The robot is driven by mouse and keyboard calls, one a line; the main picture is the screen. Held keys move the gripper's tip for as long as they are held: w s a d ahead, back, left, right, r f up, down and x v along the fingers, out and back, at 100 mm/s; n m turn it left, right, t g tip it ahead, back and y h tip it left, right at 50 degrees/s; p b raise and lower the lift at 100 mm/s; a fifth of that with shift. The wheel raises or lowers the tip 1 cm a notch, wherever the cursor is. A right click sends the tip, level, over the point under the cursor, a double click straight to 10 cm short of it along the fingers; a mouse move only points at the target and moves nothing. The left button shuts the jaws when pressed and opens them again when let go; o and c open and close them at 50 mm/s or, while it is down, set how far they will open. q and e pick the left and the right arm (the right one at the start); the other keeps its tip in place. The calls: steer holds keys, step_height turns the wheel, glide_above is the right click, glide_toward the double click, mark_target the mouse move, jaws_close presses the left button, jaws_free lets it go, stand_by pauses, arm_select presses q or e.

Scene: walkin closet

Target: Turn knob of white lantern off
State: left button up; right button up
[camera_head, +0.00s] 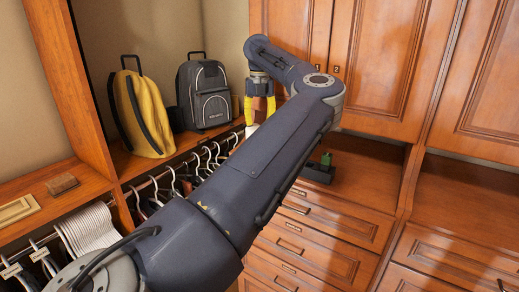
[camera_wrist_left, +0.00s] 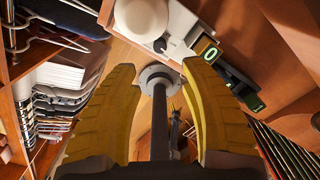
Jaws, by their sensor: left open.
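My left gripper (camera_head: 259,108) points down in the head view, its yellow fingers partly hidden by its own arm. In the left wrist view, its two yellow fingers (camera_wrist_left: 166,75) are spread apart with nothing pinched between them. A white rounded object (camera_wrist_left: 141,18), likely the white lantern, is at the top of the wrist view, beyond the left fingertip. It is cut off by the frame edge. A small dark round part (camera_wrist_left: 160,45), possibly its knob, shows at its lower right. In the head view my arm hides most of that area. My right gripper is not in view.
A dark item with a green top (camera_head: 322,166) sits on the wooden counter (camera_head: 362,180). A yellow backpack (camera_head: 143,110) and a black backpack (camera_head: 203,92) stand on the left shelf. Hangers (camera_head: 195,170) hang below it. Cabinet doors (camera_head: 390,60) rise behind the counter.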

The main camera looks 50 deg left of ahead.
arm_select(q)
step_height(320, 180, down, 11)
steer(key=shift+f, duration=0.1)
stand_by(0.4)
steer(key=shift+c, duration=0.3)
jaws_close()
